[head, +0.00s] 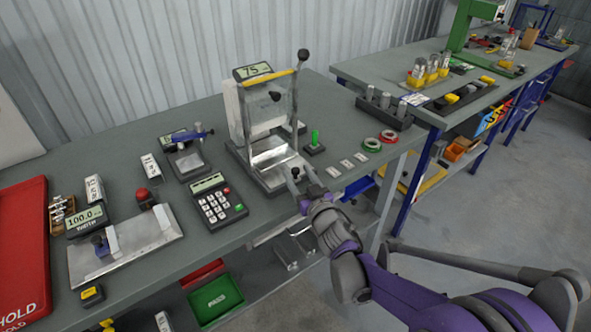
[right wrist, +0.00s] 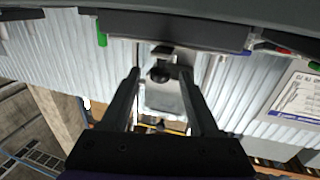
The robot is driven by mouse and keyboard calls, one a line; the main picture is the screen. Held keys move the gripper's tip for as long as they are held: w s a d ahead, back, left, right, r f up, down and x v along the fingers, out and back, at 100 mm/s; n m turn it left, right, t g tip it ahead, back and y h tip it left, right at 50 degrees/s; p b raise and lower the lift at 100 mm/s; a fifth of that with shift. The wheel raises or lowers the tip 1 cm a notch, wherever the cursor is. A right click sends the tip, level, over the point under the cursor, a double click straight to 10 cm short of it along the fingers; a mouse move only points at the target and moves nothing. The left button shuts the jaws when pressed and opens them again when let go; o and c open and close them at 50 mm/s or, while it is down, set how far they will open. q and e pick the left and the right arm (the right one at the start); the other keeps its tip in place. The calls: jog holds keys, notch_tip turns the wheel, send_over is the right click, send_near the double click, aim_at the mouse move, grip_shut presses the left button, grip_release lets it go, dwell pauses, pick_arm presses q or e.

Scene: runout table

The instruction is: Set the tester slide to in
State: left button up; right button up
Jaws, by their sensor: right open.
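The tester (head: 262,110) stands near the table's front edge, with a display reading 75, a clear guard and a tall lever with a black knob. Its silver slide plate (head: 270,153) shows low at the front, and a small black knob (head: 296,171) sits at its near edge. I cannot tell exactly how far out the slide is. My right gripper (head: 302,178) is open at that knob. In the right wrist view the black knob (right wrist: 159,74) shows between the two open fingers (right wrist: 160,82), not visibly clamped. My left gripper is out of view.
A keypad unit (head: 216,203) stands left of the tester. A green-handled switch (head: 314,145) and red and green rings (head: 380,140) lie to its right. A fixture on a metal plate (head: 140,240) and a red board (head: 22,260) are at left. The floor beyond the table edge is clear.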

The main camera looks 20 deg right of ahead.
aim_at(283, 163)
jog(key=shift+w+a, duration=0.15)
jog(key=shift+w, duration=0.95)
grip_shut()
dwell(0.7)
